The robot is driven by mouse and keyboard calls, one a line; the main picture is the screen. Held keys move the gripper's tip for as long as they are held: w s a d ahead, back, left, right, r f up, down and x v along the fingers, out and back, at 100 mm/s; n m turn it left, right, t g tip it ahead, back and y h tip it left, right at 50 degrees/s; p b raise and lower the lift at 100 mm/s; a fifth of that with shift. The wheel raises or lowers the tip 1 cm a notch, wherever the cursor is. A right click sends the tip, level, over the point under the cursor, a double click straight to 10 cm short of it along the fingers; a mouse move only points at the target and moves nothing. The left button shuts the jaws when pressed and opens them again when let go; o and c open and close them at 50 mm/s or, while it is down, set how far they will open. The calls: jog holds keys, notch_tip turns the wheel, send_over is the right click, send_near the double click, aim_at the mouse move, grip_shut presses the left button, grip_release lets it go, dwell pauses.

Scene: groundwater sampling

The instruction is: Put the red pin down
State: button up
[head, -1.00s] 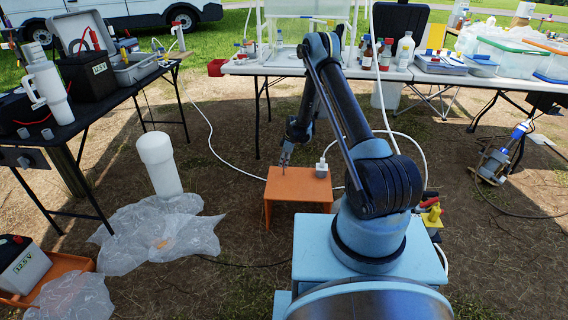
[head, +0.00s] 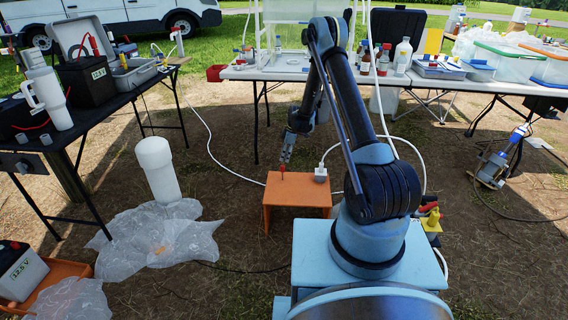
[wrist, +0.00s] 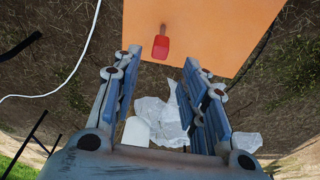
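The red pin (wrist: 161,46) stands on the orange stool (wrist: 215,20), with its red head toward me and a thin stem below. In the head view the red pin (head: 282,168) shows as a small red spot just under my gripper (head: 286,155), over the back left part of the stool (head: 300,196). In the wrist view my gripper (wrist: 162,60) is open, its two blue-grey fingers wide apart with nothing between them. The pin's head lies just beyond the fingertips, clear of both. How the stem's foot meets the stool is hard to make out.
A white plug (head: 320,172) with a cable sits on the stool, right of the pin. A white cylinder (head: 158,168) stands left of the stool by crumpled plastic sheeting (head: 165,238). Tables stand left and behind. Open ground lies between the cylinder and stool.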

jog(key=s+d+r+m, duration=0.1)
jog(key=s+d+r, duration=0.15)
jog(key=r, duration=0.45)
jog(key=s+d+r+m, duration=0.2)
jog(key=d+r, duration=0.1)
jog(key=r, duration=0.5)
jog(key=s+d+r+m, duration=0.1)
jog(key=s+d+r, duration=0.15)
jog(key=r, duration=0.45)
jog(key=s+d+r+m+t+h, duration=0.1)
jog(key=s+d+r+m, duration=0.1)
jog(key=s+d+r, duration=0.35)
jog(key=s+d+r+m, duration=0.2)
jog(key=s+r, duration=0.5)
jog(key=s, duration=0.1)
jog(key=s+d+r+m, duration=0.2)
jog(key=s+d, duration=0.1)
jog(key=s, duration=0.5)
jog(key=s+d+r+m, duration=0.1)
jog(key=s+d+m, duration=0.15)
jog(key=s, duration=0.65)
jog(key=s+d+f+m, duration=0.2)
jog(key=s+f, duration=0.1)
jog(key=s, duration=0.4)
jog(key=s+d+f+m+t+h, duration=0.1)
jog(key=s+d+f+m, duration=0.1)
jog(key=s, duration=0.6)
jog(key=shift+d+f+m+h, duration=0.3)
jog(key=shift+d+f+m, duration=0.15)
jog(key=shift+f, duration=0.15)
